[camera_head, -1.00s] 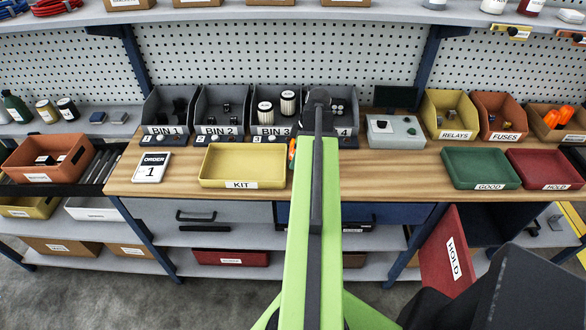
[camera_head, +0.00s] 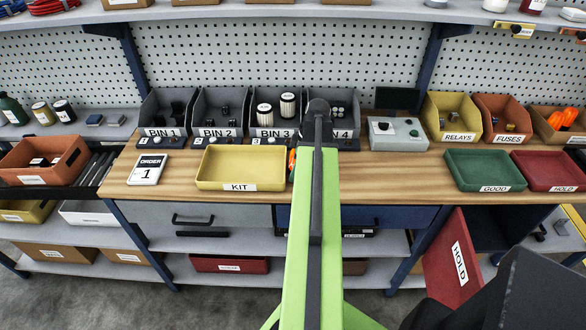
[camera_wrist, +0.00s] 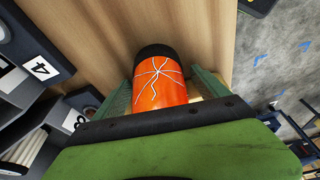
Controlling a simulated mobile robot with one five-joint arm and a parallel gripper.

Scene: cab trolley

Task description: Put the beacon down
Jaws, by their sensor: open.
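The beacon (camera_wrist: 160,93) is an orange cylinder with a black end and thin white branching lines on its side. In the wrist view it lies between the two green fingers of my gripper (camera_wrist: 163,82), over or on the wooden worktop (camera_wrist: 110,35). The fingers are open on either side of it. I cannot tell whether either finger touches it. In the head view only an orange sliver of the beacon (camera_head: 292,159) shows, just right of the yellow KIT tray (camera_head: 240,185).
Grey bins stand along the back, including BIN 3 (camera_head: 272,132). A grey box with buttons (camera_head: 398,140) is right of my arm. The green GOOD tray (camera_head: 484,168) and red HOLD tray (camera_head: 545,170) are farther right. Bare worktop lies between my arm and GOOD.

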